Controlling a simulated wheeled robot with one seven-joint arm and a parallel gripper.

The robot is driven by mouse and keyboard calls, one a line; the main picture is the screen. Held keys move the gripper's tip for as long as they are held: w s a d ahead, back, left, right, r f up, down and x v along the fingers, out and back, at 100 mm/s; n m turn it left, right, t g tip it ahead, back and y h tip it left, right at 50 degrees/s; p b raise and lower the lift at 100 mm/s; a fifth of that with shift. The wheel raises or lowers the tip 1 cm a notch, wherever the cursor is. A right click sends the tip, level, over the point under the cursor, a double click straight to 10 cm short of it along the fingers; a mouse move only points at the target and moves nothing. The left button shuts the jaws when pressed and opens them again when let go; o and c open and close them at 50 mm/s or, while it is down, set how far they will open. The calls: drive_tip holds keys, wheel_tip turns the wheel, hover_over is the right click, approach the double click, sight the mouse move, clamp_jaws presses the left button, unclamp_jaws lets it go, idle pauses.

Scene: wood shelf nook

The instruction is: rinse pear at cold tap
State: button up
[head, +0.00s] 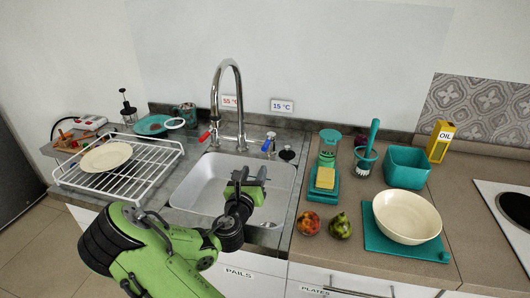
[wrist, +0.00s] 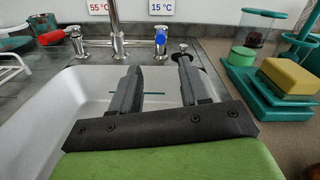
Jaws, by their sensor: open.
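The green, mottled pear (head: 340,226) sits on the counter right of the sink, beside a reddish round fruit (head: 309,223). The cold tap's blue handle (head: 267,144) stands at the sink's back right, near the 15 °C label (head: 282,105); the handle also shows in the wrist view (wrist: 160,42). The tall chrome faucet (head: 239,100) arches over the sink (head: 200,183); I see no water running. My gripper (head: 252,176) is open and empty over the sink, its fingers (wrist: 158,66) pointing toward the back edge by the blue handle. The pear is outside the wrist view.
The red-handled tap (head: 205,136) is at the sink's back left. A dish rack (head: 135,185) with a plate stands left. Right of the sink are a sponge (head: 325,178) on a teal holder, a brush (head: 368,150), a teal tub (head: 405,168) and a cream bowl (head: 407,216) on a teal board.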

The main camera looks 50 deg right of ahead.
sight(264, 151)
drive_tip(key=p+x, duration=0.1)
drive_tip(key=x, duration=1.3)
drive_tip(key=shift+d, duration=0.1)
clamp_jaws()
drive_tip(key=shift+s, duration=0.1)
